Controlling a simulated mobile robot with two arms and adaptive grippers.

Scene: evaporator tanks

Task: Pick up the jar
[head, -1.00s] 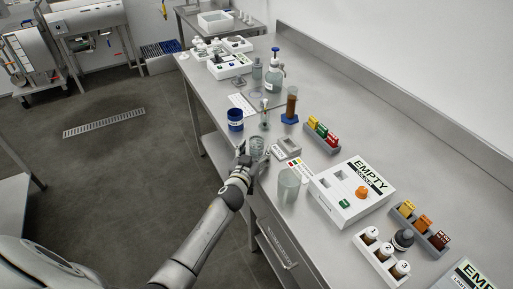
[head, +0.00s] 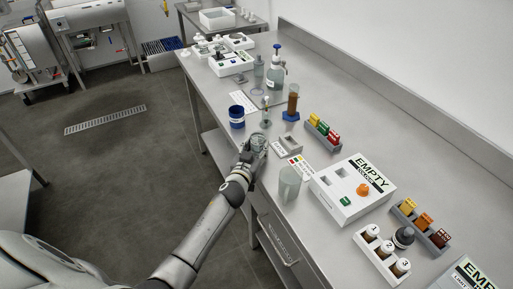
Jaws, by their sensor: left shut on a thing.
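A small clear glass jar (head: 258,141) is near the front edge of the steel bench, left of the clear beaker. My left gripper (head: 254,152) is shut on the jar from the near side. The gripper hides the jar's lower part, so I cannot tell whether the jar touches the bench. My right gripper is not in view.
A clear beaker (head: 289,183) stands close to the right of my gripper. A blue container (head: 237,116) and a small flask (head: 265,115) stand behind the jar. A grey block (head: 289,143) and a white box (head: 352,190) are to the right.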

